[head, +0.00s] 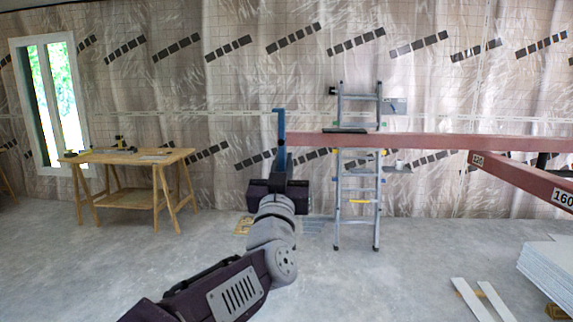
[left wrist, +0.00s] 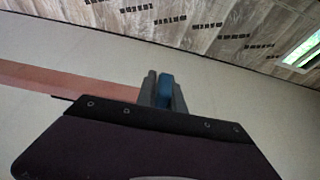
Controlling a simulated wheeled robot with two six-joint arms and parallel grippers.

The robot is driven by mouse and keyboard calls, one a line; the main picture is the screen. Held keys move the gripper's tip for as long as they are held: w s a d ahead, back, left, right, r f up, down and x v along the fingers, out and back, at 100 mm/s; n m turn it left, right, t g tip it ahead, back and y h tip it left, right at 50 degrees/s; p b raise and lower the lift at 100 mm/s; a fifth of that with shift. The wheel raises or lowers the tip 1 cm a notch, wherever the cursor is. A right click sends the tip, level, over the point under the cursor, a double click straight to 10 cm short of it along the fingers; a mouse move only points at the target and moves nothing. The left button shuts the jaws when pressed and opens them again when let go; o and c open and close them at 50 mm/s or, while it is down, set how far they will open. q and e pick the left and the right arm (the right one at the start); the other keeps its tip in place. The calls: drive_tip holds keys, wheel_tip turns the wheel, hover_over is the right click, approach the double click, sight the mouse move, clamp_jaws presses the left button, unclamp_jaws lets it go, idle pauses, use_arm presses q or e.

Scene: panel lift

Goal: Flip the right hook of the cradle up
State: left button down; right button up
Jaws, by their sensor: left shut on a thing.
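A blue hook (head: 281,128) stands upright at the left end of the long red beam (head: 400,141) of the cradle, with a short lip at its top pointing left. My left gripper (head: 283,164) is at the lower part of the hook and is shut on it. In the left wrist view the blue hook (left wrist: 165,91) sits between the two grey fingers of my left gripper (left wrist: 164,92). The red beam (left wrist: 60,83) runs off to the left there. The hook's lower part is hidden by the gripper. My right gripper is not in view.
A stepladder (head: 341,200) stands behind the beam. A second red beam (head: 520,180) marked with numbers angles to the right. A wooden workbench (head: 125,157) with tools is at the left. White panels (head: 548,270) are stacked at the lower right. The floor at lower left is clear.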

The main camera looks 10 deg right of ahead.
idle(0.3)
use_arm(q)
drive_tip(key=c, duration=1.4)
unclamp_jaws()
drive_tip(key=shift+c, duration=0.2)
drive_tip(key=shift+s+f, duration=0.15)
drive_tip(key=shift+s, duration=0.1)
drive_tip(key=b+v, duration=0.2)
drive_tip(key=v, duration=0.6)
drive_tip(key=shift+s, duration=0.25)
drive_tip(key=shift+a+f, duration=0.15)
